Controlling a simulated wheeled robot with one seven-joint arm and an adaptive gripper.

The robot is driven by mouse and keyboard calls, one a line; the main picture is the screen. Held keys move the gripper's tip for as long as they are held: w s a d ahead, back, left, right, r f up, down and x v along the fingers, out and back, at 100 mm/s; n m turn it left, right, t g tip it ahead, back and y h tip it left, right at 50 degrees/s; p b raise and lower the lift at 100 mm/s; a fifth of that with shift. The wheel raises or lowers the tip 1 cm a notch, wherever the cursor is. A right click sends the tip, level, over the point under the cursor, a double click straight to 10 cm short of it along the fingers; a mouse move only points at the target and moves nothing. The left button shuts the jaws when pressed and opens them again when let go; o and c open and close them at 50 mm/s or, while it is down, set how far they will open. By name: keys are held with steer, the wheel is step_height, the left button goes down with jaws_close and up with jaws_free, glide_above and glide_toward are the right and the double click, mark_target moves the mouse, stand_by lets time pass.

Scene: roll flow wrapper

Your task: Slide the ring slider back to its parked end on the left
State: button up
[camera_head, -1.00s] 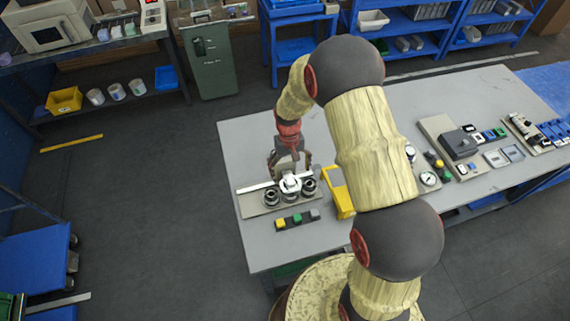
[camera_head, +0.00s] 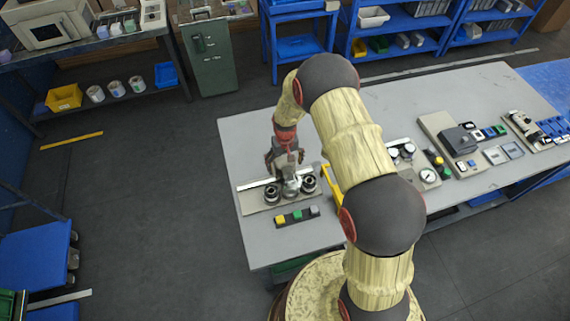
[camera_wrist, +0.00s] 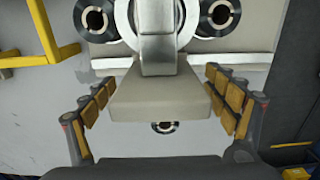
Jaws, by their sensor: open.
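The ring slider shows in the wrist view (camera_wrist: 158,97) as a pale block on a grey metal stem with a white ring, between two dark round rollers. In the head view the ring area (camera_head: 290,190) is small and partly covered by my gripper. My gripper (camera_head: 286,168) is over the rail at the back of the roller plate (camera_head: 252,206). In the wrist view my gripper (camera_wrist: 160,86) has its yellow-padded fingers spread on both sides of the block, with gaps visible. The white rail (camera_wrist: 245,66) runs behind the block. Contact cannot be told.
Dark rollers (camera_head: 271,193) (camera_head: 308,184) flank the ring. A button strip (camera_head: 297,216) lies in front. A yellow frame (camera_head: 333,184) stands close on the right, partly behind my arm. Gauges and other panels fill the right of the table. The table's left edge is clear.

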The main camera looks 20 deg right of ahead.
steer(key=shift+c, duration=1.4)
steer(key=c, duration=1.4)
